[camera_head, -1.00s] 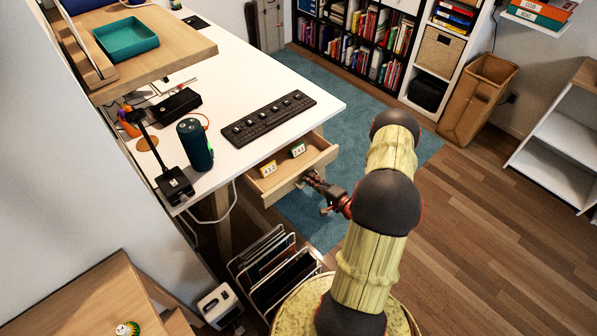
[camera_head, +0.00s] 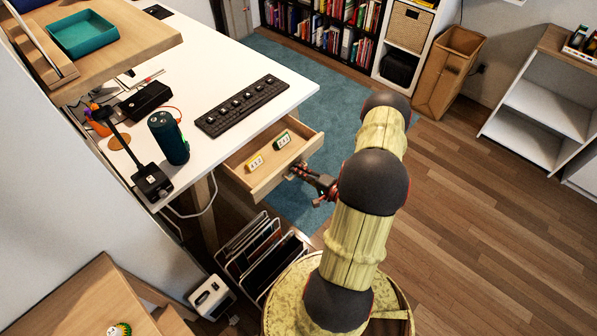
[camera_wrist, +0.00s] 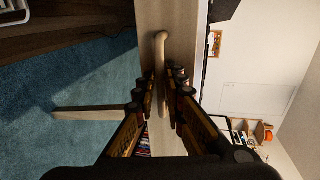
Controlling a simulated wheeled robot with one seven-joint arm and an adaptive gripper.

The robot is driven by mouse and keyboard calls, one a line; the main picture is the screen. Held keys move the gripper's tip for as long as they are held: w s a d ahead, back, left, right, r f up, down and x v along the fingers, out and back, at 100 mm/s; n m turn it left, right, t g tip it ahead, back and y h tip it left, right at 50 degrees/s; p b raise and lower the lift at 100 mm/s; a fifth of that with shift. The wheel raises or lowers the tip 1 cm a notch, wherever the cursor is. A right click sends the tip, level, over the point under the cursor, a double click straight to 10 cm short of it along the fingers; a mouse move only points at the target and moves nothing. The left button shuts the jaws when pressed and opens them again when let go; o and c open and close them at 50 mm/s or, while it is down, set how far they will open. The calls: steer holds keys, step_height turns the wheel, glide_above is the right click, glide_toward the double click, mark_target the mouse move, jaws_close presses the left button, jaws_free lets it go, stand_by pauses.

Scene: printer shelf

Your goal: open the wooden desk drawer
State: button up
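The wooden desk drawer (camera_head: 268,184) stands partly out from under the white desk top (camera_head: 220,85), its inside showing. My gripper (camera_head: 300,172) is at the outer face of the drawer front. In the wrist view, the pale handle (camera_wrist: 161,42) runs between the fingers of my gripper (camera_wrist: 162,80), which are closed in on it from both sides. The exact finger contact is partly hidden.
A black keyboard (camera_head: 242,105) and a dark green speaker (camera_head: 168,138) stand on the desk. A wire file rack (camera_head: 262,255) with dark folders stands on the floor below the drawer. Blue carpet and open wood floor (camera_head: 470,220) lie in front and to the right.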

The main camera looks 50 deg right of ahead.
steer(key=v, duration=1.2)
stand_by(0.4)
